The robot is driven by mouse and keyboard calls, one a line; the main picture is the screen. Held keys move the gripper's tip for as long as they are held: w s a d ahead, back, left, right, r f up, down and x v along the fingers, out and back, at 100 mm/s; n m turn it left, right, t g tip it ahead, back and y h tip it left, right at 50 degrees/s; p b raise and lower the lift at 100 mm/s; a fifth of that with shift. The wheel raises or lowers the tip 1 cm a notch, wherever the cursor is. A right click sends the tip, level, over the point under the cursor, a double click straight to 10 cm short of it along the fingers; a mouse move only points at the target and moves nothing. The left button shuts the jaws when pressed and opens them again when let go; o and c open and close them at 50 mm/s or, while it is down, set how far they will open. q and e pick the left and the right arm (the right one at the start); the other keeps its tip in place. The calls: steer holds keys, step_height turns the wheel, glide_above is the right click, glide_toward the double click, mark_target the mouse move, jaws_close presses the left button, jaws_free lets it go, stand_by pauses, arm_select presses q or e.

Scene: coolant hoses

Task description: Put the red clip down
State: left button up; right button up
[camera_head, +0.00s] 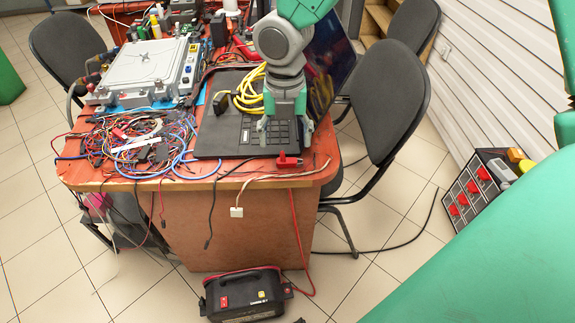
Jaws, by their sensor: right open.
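The red clip (289,161) lies at the front edge of the orange-brown table (240,172), right of centre. My right gripper (285,129) comes down from the top of the view over the laptop's keyboard. Its two fingers are spread apart with nothing between them. The clip shows just below the fingertips in the picture, apart from them. My left gripper is not in view.
An open black laptop (222,137) with a yellow cable (248,95) lies behind the clip. Tangled wires (140,138) cover the table's left, near a silver metal unit (148,66). A black battery box (243,294) stands on the floor. Chairs (382,105) flank the table.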

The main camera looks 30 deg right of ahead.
mark_target(286, 159)
steer(key=shift+a+f, duration=0.2)
steer(key=shift+f, duration=0.2)
steer(key=f+b, duration=0.1)
steer(key=f, duration=0.1)
steer(key=d+f, duration=0.1)
steer(key=f, duration=0.2)
steer(key=shift+d+f+b, duration=0.2)
steer(key=shift+f+b, duration=0.1)
steer(key=shift+b, duration=0.1)
steer(key=shift+a+r, duration=0.2)
steer(key=shift+a, duration=0.35)
steer(key=c, duration=0.8)
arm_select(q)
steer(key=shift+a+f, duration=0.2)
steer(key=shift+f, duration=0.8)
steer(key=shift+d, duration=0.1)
arm_select(e)
steer(key=shift+d, duration=0.15)
